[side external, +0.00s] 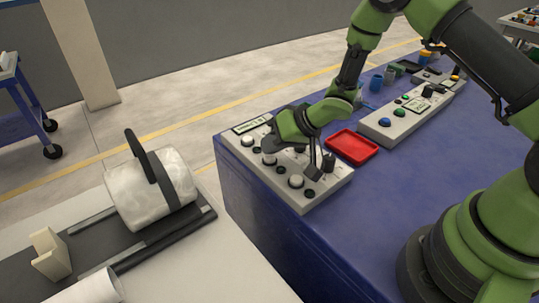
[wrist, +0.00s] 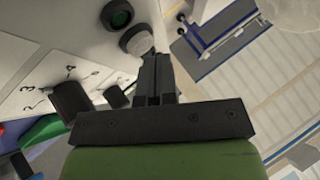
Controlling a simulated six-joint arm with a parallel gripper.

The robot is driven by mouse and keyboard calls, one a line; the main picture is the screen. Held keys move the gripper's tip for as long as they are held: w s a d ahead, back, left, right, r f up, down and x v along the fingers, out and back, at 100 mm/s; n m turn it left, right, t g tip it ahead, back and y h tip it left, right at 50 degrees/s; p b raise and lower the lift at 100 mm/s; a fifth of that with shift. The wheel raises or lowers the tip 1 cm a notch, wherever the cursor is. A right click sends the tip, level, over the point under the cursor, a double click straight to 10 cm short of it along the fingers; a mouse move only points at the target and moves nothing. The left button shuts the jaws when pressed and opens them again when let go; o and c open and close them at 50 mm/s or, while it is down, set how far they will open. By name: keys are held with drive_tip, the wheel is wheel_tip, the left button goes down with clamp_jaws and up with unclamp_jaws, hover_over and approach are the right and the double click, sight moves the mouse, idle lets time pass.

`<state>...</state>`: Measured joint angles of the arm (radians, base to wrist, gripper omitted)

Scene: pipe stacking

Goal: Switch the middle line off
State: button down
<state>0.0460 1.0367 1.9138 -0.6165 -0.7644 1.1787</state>
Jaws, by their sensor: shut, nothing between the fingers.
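The light control panel (side external: 325,185) lies on the blue bench, with a row of three white round buttons along its near side. The near button (side external: 296,181) and far button (side external: 247,141) show clearly. The middle white button (side external: 269,159) is just under my gripper (side external: 268,150) and partly covered. In the wrist view my gripper (wrist: 152,58) is shut and empty, its tips close to a white button (wrist: 136,40); I cannot tell whether they touch. A dark green button (wrist: 118,14) sits beside that white one. Black selector knobs (wrist: 70,101) stand on the panel.
A red tray (side external: 352,147) lies just right of the panel. A second panel with coloured buttons (side external: 400,118) and blue cups (side external: 376,82) are farther back. A white table with a wrapped roll (side external: 150,190) stands at the left, across a gap.

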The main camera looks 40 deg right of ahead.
sight(272, 156)
drive_tip(key=shift+r, duration=2.9)
